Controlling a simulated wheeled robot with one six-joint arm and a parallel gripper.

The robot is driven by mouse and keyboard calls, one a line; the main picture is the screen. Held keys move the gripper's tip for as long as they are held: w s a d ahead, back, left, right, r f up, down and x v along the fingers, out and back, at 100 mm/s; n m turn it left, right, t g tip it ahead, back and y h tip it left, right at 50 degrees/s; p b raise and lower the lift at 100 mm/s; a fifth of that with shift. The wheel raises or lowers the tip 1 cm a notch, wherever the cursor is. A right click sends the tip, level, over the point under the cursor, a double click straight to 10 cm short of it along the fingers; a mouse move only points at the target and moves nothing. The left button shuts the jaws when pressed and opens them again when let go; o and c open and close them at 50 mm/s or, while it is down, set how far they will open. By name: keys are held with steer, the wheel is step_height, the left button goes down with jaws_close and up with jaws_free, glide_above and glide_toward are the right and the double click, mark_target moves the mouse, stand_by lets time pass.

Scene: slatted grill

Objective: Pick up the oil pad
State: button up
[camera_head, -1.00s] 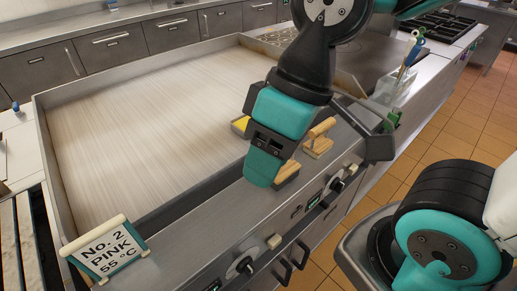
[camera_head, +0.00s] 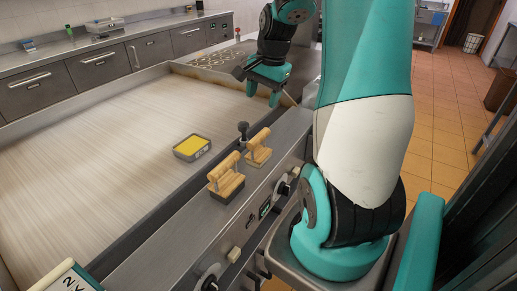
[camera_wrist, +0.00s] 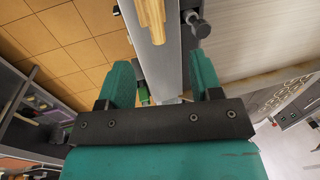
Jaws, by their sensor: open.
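Two pads with light wooden handles stand on the grill's front ledge in the head view: a nearer one with a dark base (camera_head: 226,180) and a farther one (camera_head: 258,150). I cannot tell which is the oil pad. A small grey tray with a yellow top (camera_head: 191,147) lies on the slatted grill surface beside them. My gripper (camera_head: 264,94) is open and empty, above and beyond the pads near the grill's far end. In the wrist view, one wooden handle (camera_wrist: 152,18) shows at the top, beyond my open fingers (camera_wrist: 160,78).
The wide grill surface (camera_head: 90,150) is mostly clear. A dark knob-topped fitting (camera_head: 243,132) stands close to the farther pad. A sign (camera_head: 72,278) is at the lower left. Control knobs (camera_head: 282,188) line the front panel. Tiled floor (camera_head: 440,130) lies to the right.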

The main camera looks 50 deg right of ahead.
mark_target(257, 135)
steer(key=f, duration=0.4)
steer(key=w+f+p, duration=0.1)
steer(key=f, duration=0.3)
steer(key=w+f+p, duration=0.1)
steer(key=f, duration=0.3)
steer(key=shift+d, duration=0.3)
steer(key=shift+w+d+f+p, duration=0.2)
steer(key=shift+f+p, duration=0.4)
steer(key=shift+f, duration=0.7)
steer(key=shift+w+d+f+p, duration=0.15)
steer(key=shift+f+p, duration=0.4)
steer(key=shift+f, duration=0.75)
steer(key=shift+s, duration=0.1)
steer(key=c, duration=1.1)
